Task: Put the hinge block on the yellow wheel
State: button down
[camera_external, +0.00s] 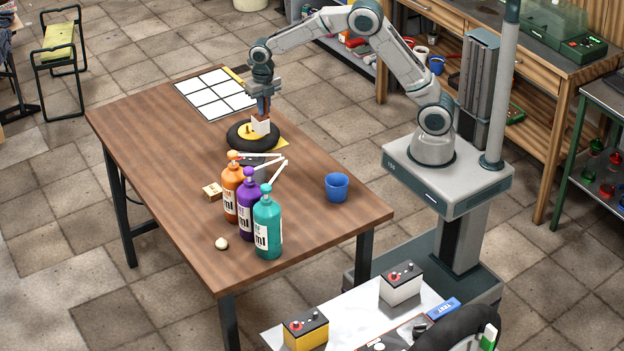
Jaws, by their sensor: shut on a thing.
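The yellow wheel (239,138) is a black tyre with a yellow hub, lying flat near the far end of the wooden table. My gripper (263,110) points down over the wheel and is shut on a small white block, which I take to be the hinge block (261,125). The block is at the right part of the hub in the picture. I cannot tell whether it touches the wheel or hangs just above it. The fingertips are small and partly merge with the block.
Orange (230,195), purple (249,208) and teal (267,228) bottles stand near the table's middle.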

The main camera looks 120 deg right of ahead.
jog(key=shift+f, duration=1.3)
jog(key=shift+f, duration=0.1)
jog(key=c, duration=1.5)
grip_release()
